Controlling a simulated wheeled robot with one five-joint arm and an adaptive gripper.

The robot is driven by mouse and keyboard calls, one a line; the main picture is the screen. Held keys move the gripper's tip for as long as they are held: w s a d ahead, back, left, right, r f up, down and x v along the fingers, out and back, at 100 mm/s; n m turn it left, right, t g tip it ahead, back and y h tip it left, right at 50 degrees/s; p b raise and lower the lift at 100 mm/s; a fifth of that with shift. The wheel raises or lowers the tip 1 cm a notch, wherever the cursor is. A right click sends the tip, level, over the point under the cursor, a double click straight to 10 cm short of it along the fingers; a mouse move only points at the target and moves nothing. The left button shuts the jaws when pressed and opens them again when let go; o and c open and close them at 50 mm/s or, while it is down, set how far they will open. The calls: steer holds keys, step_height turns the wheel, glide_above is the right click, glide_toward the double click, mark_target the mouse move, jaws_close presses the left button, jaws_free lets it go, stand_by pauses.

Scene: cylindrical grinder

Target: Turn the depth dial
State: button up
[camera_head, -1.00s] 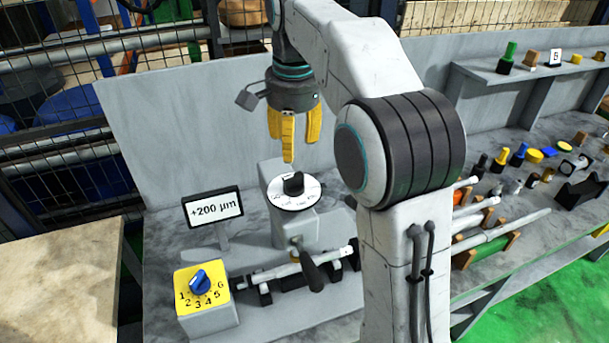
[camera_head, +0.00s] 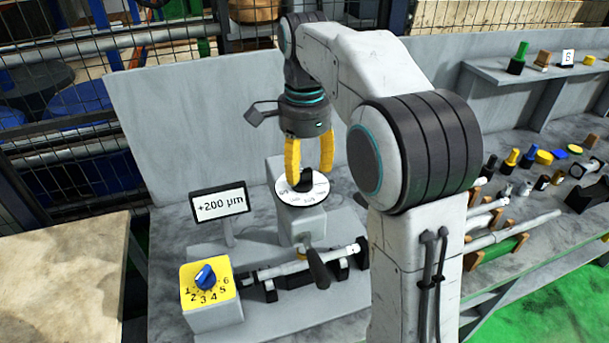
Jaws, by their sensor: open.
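The depth dial (camera_head: 289,194) is a white disc with dark markings and a black knob (camera_head: 305,180) at its centre. It sits on top of a grey block on the bench. My gripper (camera_head: 309,180) has yellow fingers and points down over the dial. The fingers are open, one on the left and one on the right of the knob, with their tips low near it. I cannot tell whether they touch it. The display (camera_head: 220,204) left of the dial reads +200 µm.
A yellow box with a blue selector knob (camera_head: 206,276) stands at the front left, numbered 1 to 6. A shaft (camera_head: 290,268) lies in front of the dial, with a dark handle (camera_head: 316,268) close by. Small parts crowd the bench at right.

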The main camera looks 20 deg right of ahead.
mark_target(302, 178)
steer(key=shift+f, duration=1.2)
steer(key=shift+o, duration=0.3)
jaws_close()
